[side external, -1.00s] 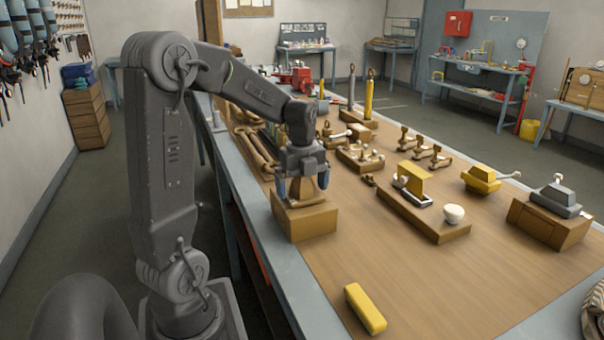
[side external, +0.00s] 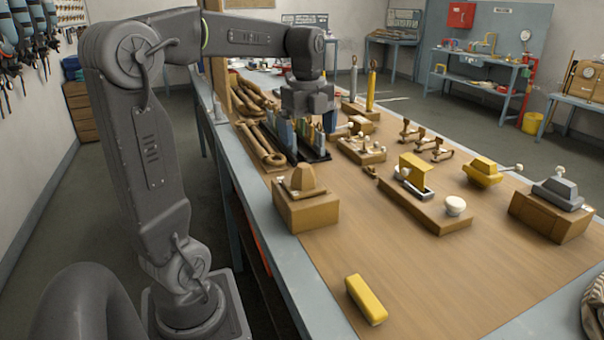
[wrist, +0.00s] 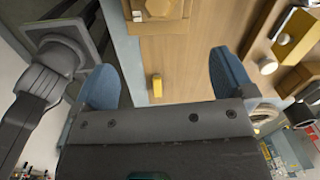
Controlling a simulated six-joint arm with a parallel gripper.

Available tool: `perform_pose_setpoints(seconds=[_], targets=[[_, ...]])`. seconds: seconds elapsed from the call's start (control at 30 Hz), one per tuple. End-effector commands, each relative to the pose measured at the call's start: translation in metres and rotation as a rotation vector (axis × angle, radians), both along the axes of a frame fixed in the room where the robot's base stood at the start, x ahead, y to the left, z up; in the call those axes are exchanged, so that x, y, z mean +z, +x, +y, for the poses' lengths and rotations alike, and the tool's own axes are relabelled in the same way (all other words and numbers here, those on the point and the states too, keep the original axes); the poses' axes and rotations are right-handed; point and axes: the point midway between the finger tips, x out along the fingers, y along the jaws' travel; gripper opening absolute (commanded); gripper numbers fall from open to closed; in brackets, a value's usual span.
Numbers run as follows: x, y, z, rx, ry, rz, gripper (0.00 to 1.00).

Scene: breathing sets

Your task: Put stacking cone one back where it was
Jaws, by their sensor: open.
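A tan, rounded wooden cone (side external: 303,180), which looks like the stacking cone, stands upright on a square wooden block (side external: 307,214) near the table's left edge. I cannot read any number on it. In the wrist view part of the cone (wrist: 158,7) shows at the top edge, cut off by the frame. My gripper (side external: 306,120) is raised behind and above the cone, apart from it. In the wrist view its blue fingers (wrist: 163,68) are spread wide with nothing between them held.
A yellow block (side external: 366,300) lies at the front of the table. A wooden base with a yellow bracket and white knob (side external: 425,205) stands to the right. A dark rack of upright coloured pieces (side external: 312,155) lies below my gripper.

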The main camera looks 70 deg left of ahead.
Motion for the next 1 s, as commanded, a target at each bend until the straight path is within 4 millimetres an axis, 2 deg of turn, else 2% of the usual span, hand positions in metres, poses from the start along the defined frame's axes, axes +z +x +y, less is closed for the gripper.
perform_pose_setpoints(seconds=[0.03,0.2,0.5,0.7,0.83,1.0], targets=[[0.0,-0.003,-0.018,0.065,0.01,-0.027,1.0],[-0.008,-0.018,-0.074,0.393,0.003,-0.148,1.0],[-0.035,-0.062,-0.154,0.974,-0.177,-0.342,1.0],[-0.054,-0.086,-0.182,1.254,-0.332,-0.389,1.0],[-0.059,-0.093,-0.189,1.341,-0.386,-0.394,1.0],[-0.061,-0.095,-0.19,1.368,-0.4,-0.392,1.0]])
